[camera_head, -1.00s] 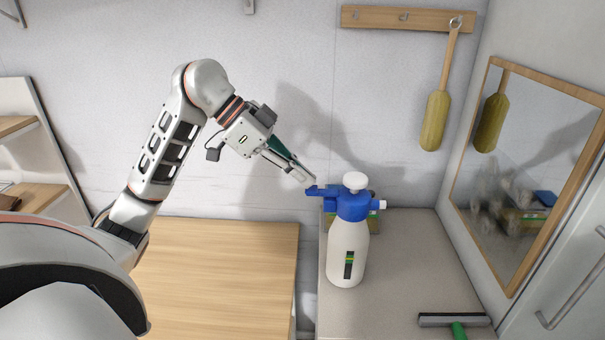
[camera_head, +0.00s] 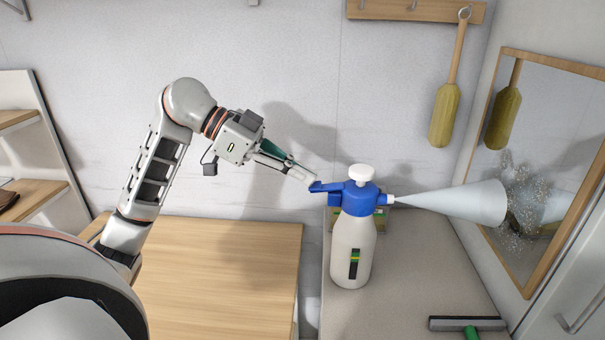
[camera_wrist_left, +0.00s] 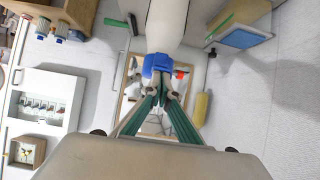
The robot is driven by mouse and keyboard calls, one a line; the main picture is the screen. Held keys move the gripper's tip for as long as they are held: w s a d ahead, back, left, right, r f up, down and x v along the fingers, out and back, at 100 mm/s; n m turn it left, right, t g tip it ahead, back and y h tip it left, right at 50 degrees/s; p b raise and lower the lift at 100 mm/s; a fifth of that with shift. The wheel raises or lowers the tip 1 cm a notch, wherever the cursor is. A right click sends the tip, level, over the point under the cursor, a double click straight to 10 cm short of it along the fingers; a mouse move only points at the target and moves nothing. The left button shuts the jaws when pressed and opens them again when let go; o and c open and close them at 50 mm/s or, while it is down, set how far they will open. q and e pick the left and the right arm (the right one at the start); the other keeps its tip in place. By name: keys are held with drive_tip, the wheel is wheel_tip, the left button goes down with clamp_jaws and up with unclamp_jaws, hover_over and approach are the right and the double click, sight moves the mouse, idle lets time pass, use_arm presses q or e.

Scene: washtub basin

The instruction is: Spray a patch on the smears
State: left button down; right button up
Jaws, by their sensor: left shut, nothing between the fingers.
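A white spray bottle (camera_head: 350,252) with a blue head stands upright on the grey counter (camera_head: 415,270). A pale spray cone (camera_head: 450,200) leaves its nozzle to the right and reaches the wood-framed mirror (camera_head: 559,130). Speckled droplets (camera_head: 515,225) show on the lower mirror around the cone; the smears there are hard to tell apart from them. My left gripper (camera_head: 313,182) is shut and empty, its tips at the bottle's blue trigger lever, apparently touching it. In the left wrist view the shut fingers (camera_wrist_left: 160,92) point at the blue head (camera_wrist_left: 157,64).
A squeegee (camera_head: 466,324) with a green handle lies at the counter's front right. A yellow-green paddle (camera_head: 445,115) hangs from a wooden rail (camera_head: 415,10). A bare wooden top (camera_head: 220,265) is left of the counter, and wooden shelves (camera_head: 35,195) stand farther left.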

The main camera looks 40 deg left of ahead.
drive_tip(key=shift+s+f, duration=0.15)
drive_tip(key=shift+f, duration=0.1)
idle(0.4)
drive_tip(key=shift+r, duration=0.2)
idle(0.4)
drive_tip(key=shift+r, duration=0.15)
drive_tip(key=shift+w+r+p, duration=0.3)
drive_tip(key=shift+r+p, duration=0.5)
drive_tip(key=shift+f, duration=0.15)
